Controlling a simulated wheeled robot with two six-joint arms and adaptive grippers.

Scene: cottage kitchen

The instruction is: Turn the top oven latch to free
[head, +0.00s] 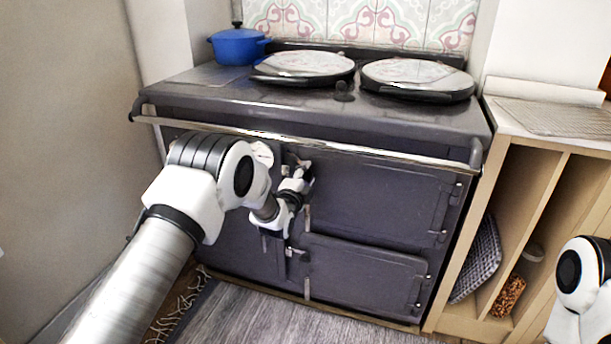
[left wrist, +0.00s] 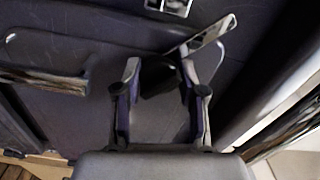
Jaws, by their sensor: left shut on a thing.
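The dark grey range cooker has a top oven door (head: 375,198) at right of centre, shut in its frame. My left gripper (head: 301,176) is at the left edge of this door, and its body hides most of the top oven latch. In the left wrist view, the fingers of my left gripper (left wrist: 160,78) stand on both sides of the latch's dark handle (left wrist: 157,80) and are shut on it. The latch's bright metal bar (left wrist: 212,36) slants up to the right from the fingers. My right gripper is out of view.
A chrome rail (head: 340,147) runs across the cooker front above my left gripper. A lower oven door (head: 365,277) is shut below. A blue pot (head: 238,47) and two round lids (head: 303,66) are on top. Wooden shelving (head: 530,190) stands at right.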

